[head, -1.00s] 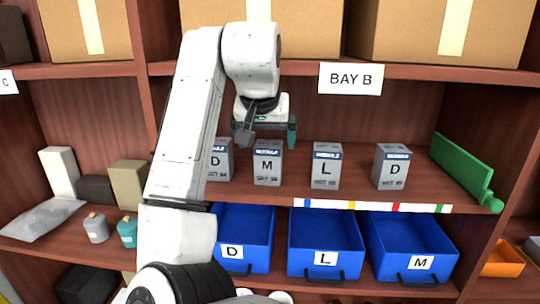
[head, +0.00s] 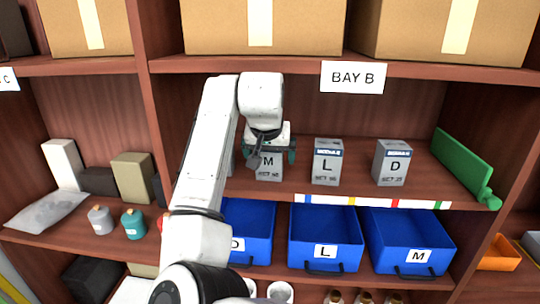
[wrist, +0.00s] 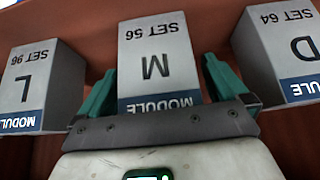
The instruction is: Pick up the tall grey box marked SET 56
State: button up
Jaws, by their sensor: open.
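The tall grey box marked SET 56 (wrist: 160,55) shows upside down in the wrist view, with a large M and a blue MODULE band. In the head view, the M box (head: 268,171) stands upright on the shelf, its top hidden by my gripper (head: 273,158). My gripper is open. In the wrist view, its two green fingers (wrist: 160,78) lie on either side of the box, with a small gap showing at the right finger. Whether the left finger touches is unclear.
The L box marked SET 96 (wrist: 42,85) and the D box marked SET 64 (wrist: 280,50) flank it closely. Another D box (head: 392,163) stands farther right, before a green bar (head: 462,168). Blue bins (head: 325,232) sit below; large cartons (head: 440,30) are above.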

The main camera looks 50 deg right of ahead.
jog(key=shift+d+f, duration=0.1)
jog(key=shift+f, duration=0.05)
jog(key=c, duration=1.2)
